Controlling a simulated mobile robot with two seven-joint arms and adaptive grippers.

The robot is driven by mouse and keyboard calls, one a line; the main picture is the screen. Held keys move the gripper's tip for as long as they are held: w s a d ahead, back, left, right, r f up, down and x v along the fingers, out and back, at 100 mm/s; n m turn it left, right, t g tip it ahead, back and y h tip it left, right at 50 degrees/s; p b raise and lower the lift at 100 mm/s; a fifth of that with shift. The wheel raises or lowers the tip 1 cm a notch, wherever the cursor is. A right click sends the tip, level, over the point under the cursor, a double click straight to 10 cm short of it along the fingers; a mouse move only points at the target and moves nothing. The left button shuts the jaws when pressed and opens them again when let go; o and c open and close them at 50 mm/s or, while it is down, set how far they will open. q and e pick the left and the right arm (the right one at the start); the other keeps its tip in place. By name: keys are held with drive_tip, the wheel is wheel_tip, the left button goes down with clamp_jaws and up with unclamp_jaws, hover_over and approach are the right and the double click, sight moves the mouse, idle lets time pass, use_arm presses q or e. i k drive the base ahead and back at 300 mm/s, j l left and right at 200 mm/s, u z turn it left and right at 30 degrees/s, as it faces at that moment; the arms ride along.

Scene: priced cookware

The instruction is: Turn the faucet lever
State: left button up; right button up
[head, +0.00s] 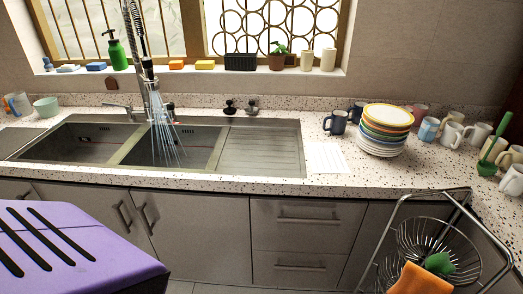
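The tall metal faucet (153,98) stands behind the double sink (118,152) at the left of the head view, with a dark spring hose and spray head above it. Pale streaks like running water fan from below the spray head into the right basin. A thin metal lever (118,106) sticks out to the left near the faucet's base. Two dark knobs (230,107) (251,106) stand behind the drainboard, right of the faucet. Neither of my grippers shows in the head view.
A purple object with black slots (75,250) fills the lower left. Stacked plates (384,130) and several mugs stand on the right counter. A wire rack (425,240) is at lower right. A green soap bottle (117,53) stands on the sill. The drainboard (262,150) is clear.

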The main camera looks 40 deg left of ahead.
sight(129, 106)
drive_tip(key=u, duration=2.1)
drive_tip(key=i+j+z, duration=0.1)
drive_tip(key=z, duration=0.25)
drive_tip(key=j+z, duration=0.15)
drive_tip(key=z, duration=0.2)
drive_tip(key=i+j+z, duration=0.15)
drive_tip(key=z, duration=0.25)
drive_tip(key=i+j+z, duration=0.1)
drive_tip(key=j+z, duration=0.15)
drive_tip(key=j, duration=0.25)
drive_tip(key=j+z, duration=0.2)
drive_tip(key=j, duration=0.3)
